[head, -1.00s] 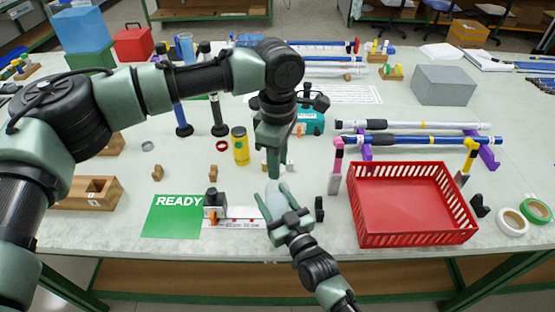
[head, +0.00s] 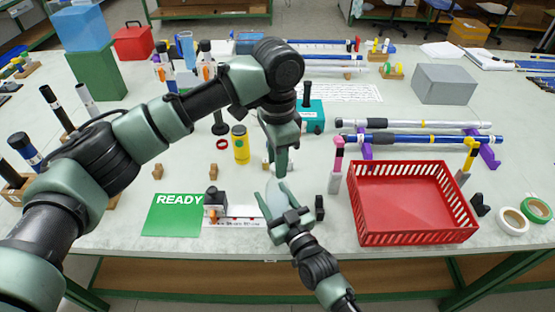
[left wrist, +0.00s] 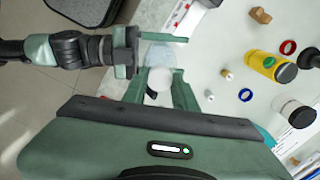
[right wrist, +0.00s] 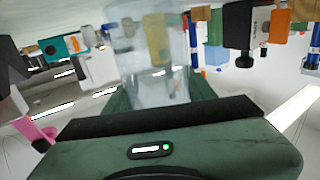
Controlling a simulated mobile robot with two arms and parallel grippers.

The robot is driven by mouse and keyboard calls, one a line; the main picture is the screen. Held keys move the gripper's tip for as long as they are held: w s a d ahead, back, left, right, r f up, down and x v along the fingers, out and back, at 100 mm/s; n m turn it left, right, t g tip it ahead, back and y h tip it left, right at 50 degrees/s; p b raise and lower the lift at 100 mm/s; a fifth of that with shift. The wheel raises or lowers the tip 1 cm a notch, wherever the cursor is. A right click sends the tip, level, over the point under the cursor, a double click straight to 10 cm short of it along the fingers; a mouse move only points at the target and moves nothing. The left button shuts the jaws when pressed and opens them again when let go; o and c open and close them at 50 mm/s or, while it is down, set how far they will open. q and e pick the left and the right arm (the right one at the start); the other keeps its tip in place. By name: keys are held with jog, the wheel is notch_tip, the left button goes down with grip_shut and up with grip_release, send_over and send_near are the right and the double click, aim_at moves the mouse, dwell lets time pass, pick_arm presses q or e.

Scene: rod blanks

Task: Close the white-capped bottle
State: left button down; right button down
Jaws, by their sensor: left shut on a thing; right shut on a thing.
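My right gripper (head: 278,212) is shut on a clear, bluish bottle (head: 271,196) and holds it above the table's front part. The bottle fills the upper middle of the right wrist view (right wrist: 150,45). My left gripper (head: 281,168) points down just above the bottle's top. In the left wrist view its fingers are shut on a round white cap (left wrist: 160,79), with the bottle (left wrist: 158,56) close beyond it. The cap is mostly hidden by the fingers in the head view. I cannot tell whether cap and bottle neck touch.
A red basket (head: 412,205) stands right of the grippers. A green READY card (head: 172,215) and a dark-topped device (head: 215,205) lie to the left. A yellow jar (head: 240,146) and a teal box (head: 311,116) stand behind. Rods rest on purple holders (head: 487,152) at right.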

pick_arm(q)
jog(key=m, duration=0.7)
jog(key=shift+m, duration=0.4)
jog(key=m, duration=0.4)
jog(key=shift+w+m, duration=0.1)
jog(key=shift+m, duration=0.3)
jog(key=m, duration=1.3)
jog(key=c, duration=1)
grip_release()
jog(key=shift+c, duration=0.2)
notch_tip(320, 180, up, 12)
